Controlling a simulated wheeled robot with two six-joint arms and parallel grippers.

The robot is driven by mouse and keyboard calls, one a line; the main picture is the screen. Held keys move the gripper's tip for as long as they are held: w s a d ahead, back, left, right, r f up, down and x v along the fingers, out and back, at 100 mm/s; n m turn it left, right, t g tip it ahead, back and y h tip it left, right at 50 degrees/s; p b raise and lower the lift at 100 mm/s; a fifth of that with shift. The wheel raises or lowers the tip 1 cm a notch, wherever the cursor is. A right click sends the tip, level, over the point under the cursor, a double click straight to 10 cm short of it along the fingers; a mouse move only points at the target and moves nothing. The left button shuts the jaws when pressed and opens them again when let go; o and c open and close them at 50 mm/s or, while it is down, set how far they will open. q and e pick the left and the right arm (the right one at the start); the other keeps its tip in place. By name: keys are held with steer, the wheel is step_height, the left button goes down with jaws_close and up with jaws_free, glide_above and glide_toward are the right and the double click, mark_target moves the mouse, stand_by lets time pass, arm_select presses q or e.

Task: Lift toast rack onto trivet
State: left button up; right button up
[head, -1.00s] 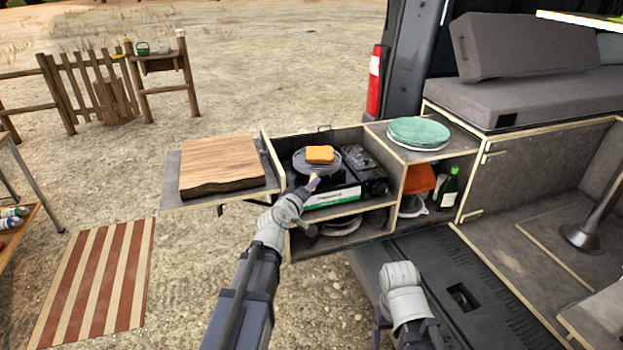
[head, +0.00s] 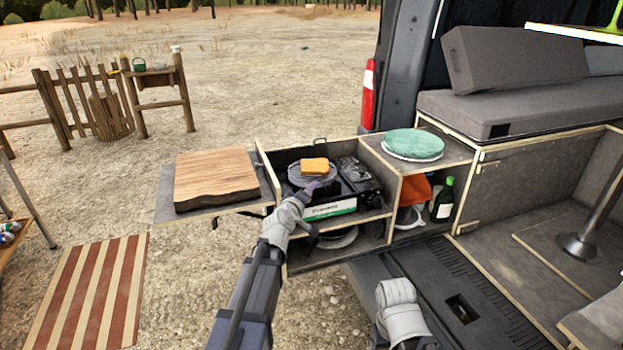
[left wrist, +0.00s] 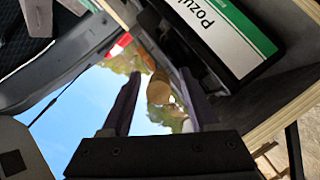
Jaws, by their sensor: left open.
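The toast rack (head: 297,176) is a round grey piece on the stove in the van's side kitchen box, with a golden-brown slice of toast (head: 314,166) on it. My left gripper (head: 310,187) is in front of it, at the stove's front edge. In the left wrist view, my open left gripper (left wrist: 158,75) has a round brown handle end (left wrist: 158,93) showing between its fingers; it appears ungripped. My right gripper (head: 397,292) hangs low over the tailgate, with its jaws not clear. I cannot identify a trivet for certain.
A thick wooden board (head: 216,178) lies on the fold-out shelf (head: 168,205) to the left. A teal plate stack (head: 413,144) sits on the counter to the right. A green bottle (head: 444,198) stands below it. The box walls (head: 265,165) enclose the stove.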

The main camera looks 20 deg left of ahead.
arm_select(q)
steer(key=shift+x, duration=1.05)
steer(key=shift+s+a, duration=0.1)
steer(key=shift+s, duration=0.05)
jaws_close()
